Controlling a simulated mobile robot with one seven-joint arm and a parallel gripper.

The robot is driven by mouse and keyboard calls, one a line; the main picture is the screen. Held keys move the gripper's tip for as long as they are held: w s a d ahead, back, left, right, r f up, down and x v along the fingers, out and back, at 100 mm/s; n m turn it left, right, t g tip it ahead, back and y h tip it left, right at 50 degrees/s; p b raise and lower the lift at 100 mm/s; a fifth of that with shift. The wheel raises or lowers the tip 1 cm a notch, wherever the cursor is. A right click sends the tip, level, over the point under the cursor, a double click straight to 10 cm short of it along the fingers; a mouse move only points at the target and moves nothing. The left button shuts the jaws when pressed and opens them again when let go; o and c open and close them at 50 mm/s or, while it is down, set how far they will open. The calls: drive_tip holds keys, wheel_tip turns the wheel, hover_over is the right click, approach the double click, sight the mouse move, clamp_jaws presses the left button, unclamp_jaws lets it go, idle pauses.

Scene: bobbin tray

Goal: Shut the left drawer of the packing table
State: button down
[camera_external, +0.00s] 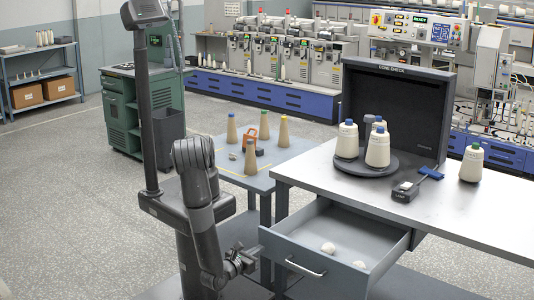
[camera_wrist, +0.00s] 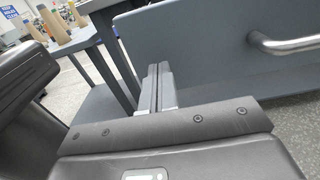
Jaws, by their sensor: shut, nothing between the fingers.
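The left drawer (camera_external: 340,240) of the packing table (camera_external: 440,202) is pulled well out. Its grey front panel carries a silver bar handle (camera_external: 305,266). Two small whitish pieces lie inside the drawer. My gripper (camera_external: 248,260) is low, just left of the drawer front, near its left end. In the wrist view my gripper (camera_wrist: 158,72) has its fingers together and empty, with the drawer front (camera_wrist: 210,55) close beyond them and the handle (camera_wrist: 285,44) to the right. I cannot tell whether the fingertips touch the panel.
A small blue-grey side table (camera_external: 225,170) with several cones stands left of the packing table. On the packing table are a round stand (camera_external: 365,168) with cones, a dark screen box (camera_external: 398,110), a small black device (camera_external: 405,192) and a single cone (camera_external: 471,163). Open floor (camera_external: 80,200) lies left.

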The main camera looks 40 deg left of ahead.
drive_tip(key=shift+w, duration=0.85)
drive_tip(key=shift+w, duration=0.1)
drive_tip(key=w, duration=3.5)
drive_tip(key=shift+w+r, duration=0.1)
drive_tip(key=shift+w, duration=0.1)
drive_tip(key=shift+w, duration=0.1)
drive_tip(key=s, duration=1.5)
